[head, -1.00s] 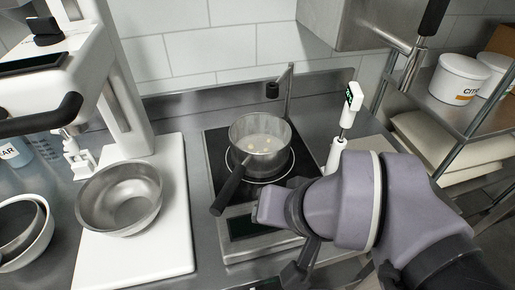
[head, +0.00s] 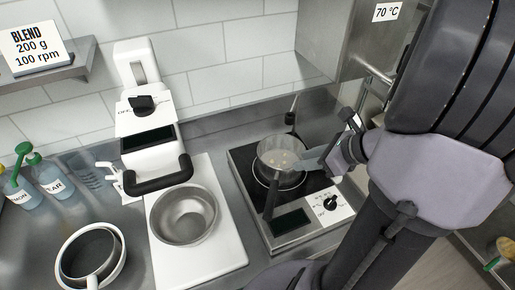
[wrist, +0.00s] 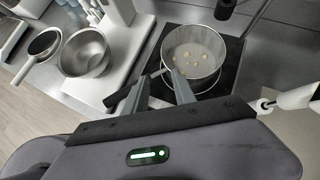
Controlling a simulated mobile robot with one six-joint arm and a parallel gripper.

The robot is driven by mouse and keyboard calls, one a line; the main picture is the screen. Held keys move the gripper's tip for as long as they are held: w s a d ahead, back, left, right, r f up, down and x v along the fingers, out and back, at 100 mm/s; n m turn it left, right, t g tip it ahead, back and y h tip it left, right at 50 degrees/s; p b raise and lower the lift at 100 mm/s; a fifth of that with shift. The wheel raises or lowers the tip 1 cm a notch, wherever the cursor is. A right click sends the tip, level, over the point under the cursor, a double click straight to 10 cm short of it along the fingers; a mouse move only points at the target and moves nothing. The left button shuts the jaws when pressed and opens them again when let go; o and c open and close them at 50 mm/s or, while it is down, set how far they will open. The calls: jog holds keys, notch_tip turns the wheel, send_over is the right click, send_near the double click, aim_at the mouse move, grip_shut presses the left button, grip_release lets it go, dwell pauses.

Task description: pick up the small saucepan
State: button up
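The small saucepan (head: 281,160) stands upright on the dark hot plate. It is grey metal, with pale liquid and several light pieces inside, and a dark handle (head: 269,202) toward the front. My gripper (head: 312,162) is at the pan's right side in the head view, its fingers close to the wall. In the wrist view my gripper (wrist: 161,76) has its two fingers spread apart, nothing held. The saucepan (wrist: 193,47) is just beyond the tips, and its handle (wrist: 124,98) runs off left past the left finger. I cannot tell whether a finger touches it.
The hot plate (head: 290,240) has a control panel and knob in front. A metal bowl (head: 184,238) stands on a white machine base to its left. A white-handled pan (head: 92,282) is farther left. A metal cabinet (head: 335,40) hangs above right.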

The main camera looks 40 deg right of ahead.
aim_at(274, 168)
jog(key=b+x, duration=0.2)
jog(key=x, duration=0.3)
jog(key=b+x, duration=0.2)
jog(key=x, duration=0.3)
jog(key=d+f+b+x, duration=0.1)
jog(key=x, duration=0.5)
jog(key=shift+s+b, duration=0.25)
jog(key=shift+b, duration=0.15)
jog(key=shift+s+r, duration=0.1)
jog(key=shift+r, duration=0.05)
jog(key=shift+c, duration=0.6)
grip_shut()
